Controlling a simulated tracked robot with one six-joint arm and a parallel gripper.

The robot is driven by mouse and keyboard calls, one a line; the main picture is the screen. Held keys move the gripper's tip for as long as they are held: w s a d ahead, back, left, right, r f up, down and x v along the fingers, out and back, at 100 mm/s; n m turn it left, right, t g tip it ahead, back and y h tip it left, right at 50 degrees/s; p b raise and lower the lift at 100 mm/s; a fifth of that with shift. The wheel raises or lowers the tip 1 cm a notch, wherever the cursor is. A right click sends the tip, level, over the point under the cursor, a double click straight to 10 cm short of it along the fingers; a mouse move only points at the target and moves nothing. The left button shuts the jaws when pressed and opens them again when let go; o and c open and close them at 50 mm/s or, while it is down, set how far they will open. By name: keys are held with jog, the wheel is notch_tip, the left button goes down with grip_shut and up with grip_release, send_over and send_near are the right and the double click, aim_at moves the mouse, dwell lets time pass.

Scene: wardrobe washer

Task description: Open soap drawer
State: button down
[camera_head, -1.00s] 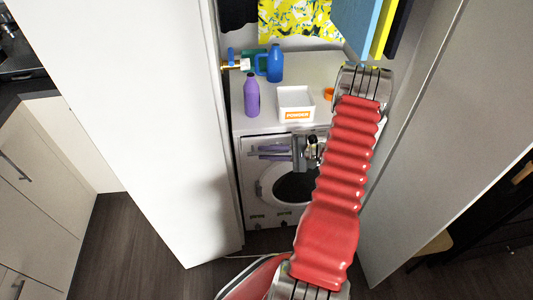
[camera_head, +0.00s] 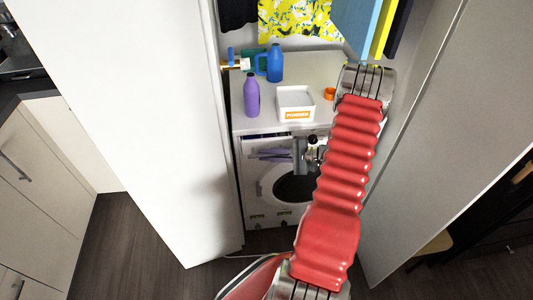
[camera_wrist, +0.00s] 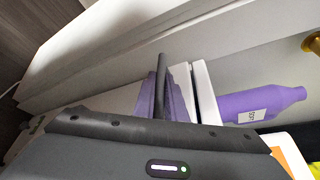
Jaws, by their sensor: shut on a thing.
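The washing machine (camera_head: 282,210) stands in the wardrobe niche, with its round door below. The soap drawer (camera_head: 267,154) at its upper left shows a purple inside, so it is at least partly open. My gripper (camera_head: 300,153) is at the right end of the drawer, partly hidden by my red arm. In the wrist view, a dark finger of my gripper (camera_wrist: 162,85) stands against the purple drawer (camera_wrist: 177,103). My gripper is shut on the drawer; the exact contact is hard to see.
A purple bottle (camera_head: 252,95), a blue jug (camera_head: 275,63), a white box (camera_head: 296,104) and an orange ring (camera_head: 330,93) stand on the top. Tall white panels (camera_head: 150,120) flank the niche closely. Clothes (camera_head: 295,20) hang above.

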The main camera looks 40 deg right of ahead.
jog(key=s+a, duration=0.8)
jog(key=s, duration=0.4)
jog(key=shift+s+a, duration=0.3)
jog(key=shift+s, duration=0.05)
jog(key=c, duration=1.8)
grip_release()
jog(key=v, duration=1.4)
jog(key=shift+a, duration=0.1)
jog(key=shift+f, duration=0.1)
